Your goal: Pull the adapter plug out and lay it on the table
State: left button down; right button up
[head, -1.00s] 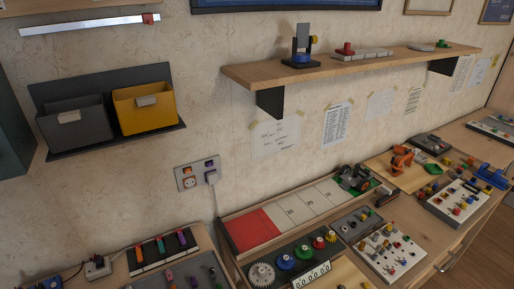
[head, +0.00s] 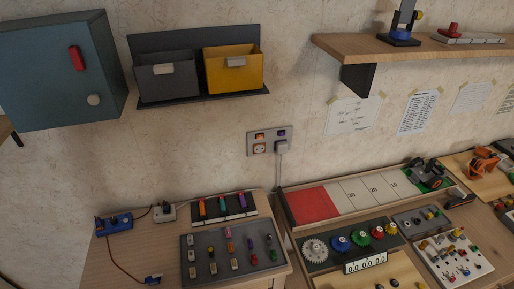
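A grey wall plate (head: 268,140) with sockets and small switches is mounted on the wall near the middle of the head view. A pale adapter plug (head: 281,146) sits in its right socket, with a cord hanging down the wall behind the table edge. The left socket (head: 259,149) looks empty. The wooden table (head: 130,265) stands below the plate, with bare wood at its left front. Neither of my grippers shows in the view.
The table holds a peg board (head: 232,252), a tray of coloured markers (head: 222,207), a blue block (head: 114,222) and a white box (head: 164,212) with wires. A red-and-white board (head: 313,204) lies right. Bins (head: 167,75) and a teal cabinet (head: 50,75) hang above left.

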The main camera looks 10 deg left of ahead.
aim_at(282, 147)
jog(key=l, duration=0.55)
jog(key=k+l+u, duration=0.1)
jog(key=l, duration=0.5)
jog(key=l+u, duration=0.1)
jog(key=l, duration=0.45)
